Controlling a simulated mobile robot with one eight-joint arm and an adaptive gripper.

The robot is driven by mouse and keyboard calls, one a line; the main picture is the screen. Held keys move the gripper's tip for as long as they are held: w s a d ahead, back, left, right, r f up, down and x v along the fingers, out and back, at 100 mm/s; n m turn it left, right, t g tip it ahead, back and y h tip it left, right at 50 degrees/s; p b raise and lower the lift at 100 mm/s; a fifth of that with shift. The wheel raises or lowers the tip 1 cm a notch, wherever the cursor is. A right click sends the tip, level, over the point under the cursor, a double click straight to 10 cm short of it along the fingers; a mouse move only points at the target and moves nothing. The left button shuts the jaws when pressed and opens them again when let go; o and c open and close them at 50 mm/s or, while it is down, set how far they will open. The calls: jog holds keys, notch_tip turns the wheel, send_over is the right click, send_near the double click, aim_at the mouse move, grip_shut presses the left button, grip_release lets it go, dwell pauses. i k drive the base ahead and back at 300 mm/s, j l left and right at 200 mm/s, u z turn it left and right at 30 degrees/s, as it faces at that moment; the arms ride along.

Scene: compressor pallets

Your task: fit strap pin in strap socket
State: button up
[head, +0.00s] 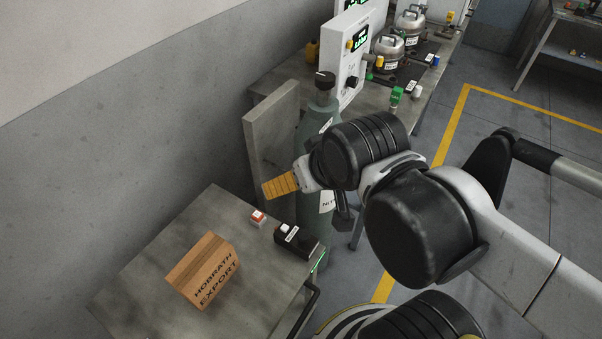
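My gripper (312,174) is at the end of my arm, in front of the grey-green gas cylinder (312,128) with a black valve knob on top. My wrist covers much of the gripper, so I cannot tell whether it is open or shut. A yellow-orange ribbed piece (281,186) projects to the left from its white end, above the cart; I cannot tell whether it is held or part of the gripper. A dark piece (345,214) hangs before the cylinder's label. I cannot make out the strap pin or strap socket.
A cart top (165,230) carries a cardboard box (203,268) marked HOBRATH EXPORT, a red-and-white button (258,217) and a black labelled unit (296,240). An upright grey panel (272,130) stands beside the cylinder. Behind is a bench with a white control panel (345,60) and metal tanks (389,54).

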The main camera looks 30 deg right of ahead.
aim_at(257, 216)
jog(key=k+j, duration=0.65)
jog(key=k, duration=0.25)
jog(key=k+u, duration=0.05)
